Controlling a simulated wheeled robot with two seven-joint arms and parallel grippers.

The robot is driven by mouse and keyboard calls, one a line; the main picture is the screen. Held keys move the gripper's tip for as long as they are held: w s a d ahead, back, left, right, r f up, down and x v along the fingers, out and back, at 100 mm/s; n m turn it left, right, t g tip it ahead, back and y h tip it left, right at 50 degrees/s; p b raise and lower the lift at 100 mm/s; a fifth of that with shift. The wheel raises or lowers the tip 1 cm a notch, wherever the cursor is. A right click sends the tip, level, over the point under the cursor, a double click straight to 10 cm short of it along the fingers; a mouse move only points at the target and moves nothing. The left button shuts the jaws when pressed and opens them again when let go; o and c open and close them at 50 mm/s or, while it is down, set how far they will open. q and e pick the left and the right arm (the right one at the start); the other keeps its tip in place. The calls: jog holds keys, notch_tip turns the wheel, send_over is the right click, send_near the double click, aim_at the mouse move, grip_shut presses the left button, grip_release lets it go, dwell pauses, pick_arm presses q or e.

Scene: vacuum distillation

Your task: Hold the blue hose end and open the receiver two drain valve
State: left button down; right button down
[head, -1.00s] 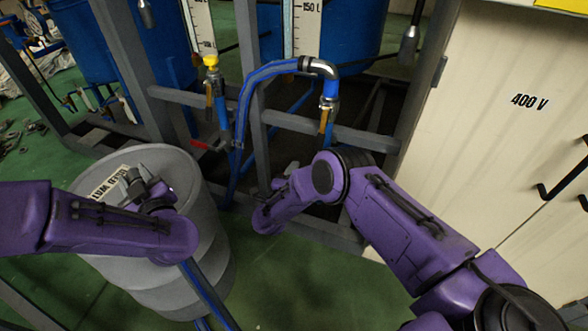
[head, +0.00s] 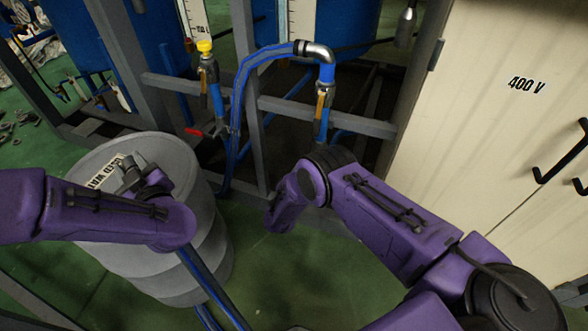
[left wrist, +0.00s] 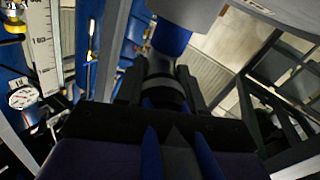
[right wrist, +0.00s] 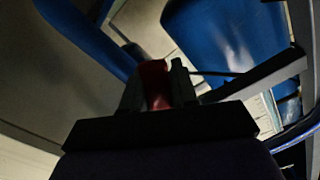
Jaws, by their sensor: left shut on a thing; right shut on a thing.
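My left gripper (head: 135,180) is over the top of the grey drum in the head view. In the left wrist view it is shut on the dark end fitting (left wrist: 160,88) of the blue hose. The blue hose (head: 205,285) hangs below my left wrist in front of the drum. My right gripper is hidden behind my right wrist in the head view. In the right wrist view my right gripper (right wrist: 157,88) is shut on a red handle (right wrist: 154,80), seemingly a valve handle. How far the handle is turned is unclear.
The labelled grey drum (head: 100,150) stands at left. A grey frame (head: 300,112) carries blue pipes, an arched blue hose (head: 258,62) and another red-handled valve (head: 194,131). A beige cabinet (head: 480,130) closes off the right.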

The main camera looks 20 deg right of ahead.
jog(key=shift+s+d+f, duration=0.1)
jog(key=shift+s+f, duration=0.05)
dwell(0.4)
jog(key=c, duration=1)
grip_release()
jog(key=shift+o, duration=0.2)
jog(key=v, duration=1.2)
pick_arm(q)
jog(key=c, duration=0.6)
grip_release()
jog(key=shift+s, duration=0.1)
